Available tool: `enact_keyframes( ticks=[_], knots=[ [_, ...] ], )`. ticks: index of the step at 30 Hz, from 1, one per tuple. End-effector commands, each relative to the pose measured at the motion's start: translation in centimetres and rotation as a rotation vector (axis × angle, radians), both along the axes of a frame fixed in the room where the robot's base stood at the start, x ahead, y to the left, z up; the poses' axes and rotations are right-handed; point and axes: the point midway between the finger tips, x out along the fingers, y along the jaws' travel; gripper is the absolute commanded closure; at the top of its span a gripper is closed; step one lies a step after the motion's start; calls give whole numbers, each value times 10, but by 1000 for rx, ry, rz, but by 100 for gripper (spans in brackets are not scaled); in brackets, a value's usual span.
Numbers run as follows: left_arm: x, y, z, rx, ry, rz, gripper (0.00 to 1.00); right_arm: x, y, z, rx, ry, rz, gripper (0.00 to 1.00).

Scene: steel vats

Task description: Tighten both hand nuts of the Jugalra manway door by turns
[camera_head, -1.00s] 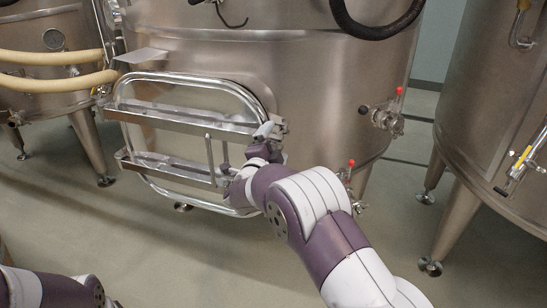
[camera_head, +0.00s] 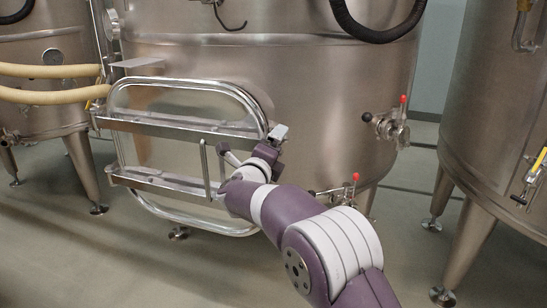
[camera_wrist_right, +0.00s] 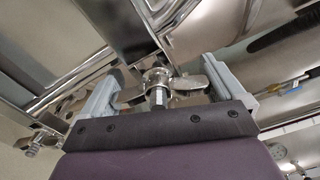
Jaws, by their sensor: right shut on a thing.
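The manway door (camera_head: 180,150) is a rounded steel frame on the vat's front, crossed by two horizontal bars. My right gripper (camera_head: 277,140) is at the right end of the upper bar (camera_head: 190,127). In the right wrist view, its two grey fingers stand on either side of a winged hand nut (camera_wrist_right: 157,80) on a threaded stud, shut on its wings. Another hand nut (camera_wrist_right: 38,143) shows at the lower left of that view. My right arm hides the right end of the lower bar (camera_head: 165,186) in the head view. My left gripper is out of view.
An upright handle (camera_head: 206,170) stands at the bars, left of my right wrist. Valves with red knobs (camera_head: 403,100) and (camera_head: 355,177) stick out to the right of the door. Hoses (camera_head: 50,71) run at the left. The floor in front is clear.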

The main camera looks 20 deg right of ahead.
Motion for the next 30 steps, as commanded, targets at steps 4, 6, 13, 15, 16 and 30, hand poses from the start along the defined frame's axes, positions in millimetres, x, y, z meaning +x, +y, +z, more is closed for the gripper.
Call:
enact_keyframes(
  ticks=[4,6,13,15,16,30],
  knots=[
    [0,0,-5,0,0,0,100,0,0,-6,22,-6,0,35],
    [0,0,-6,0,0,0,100,0,0,-6,27,-8,0,35],
    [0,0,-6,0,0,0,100,0,1,-6,29,-8,0,35],
    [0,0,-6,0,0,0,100,0,1,-6,29,-8,0,35],
    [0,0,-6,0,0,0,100,0,1,-6,28,-6,1,35],
    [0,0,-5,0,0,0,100,-22,17,-4,26,-7,5,0]
  ],
)
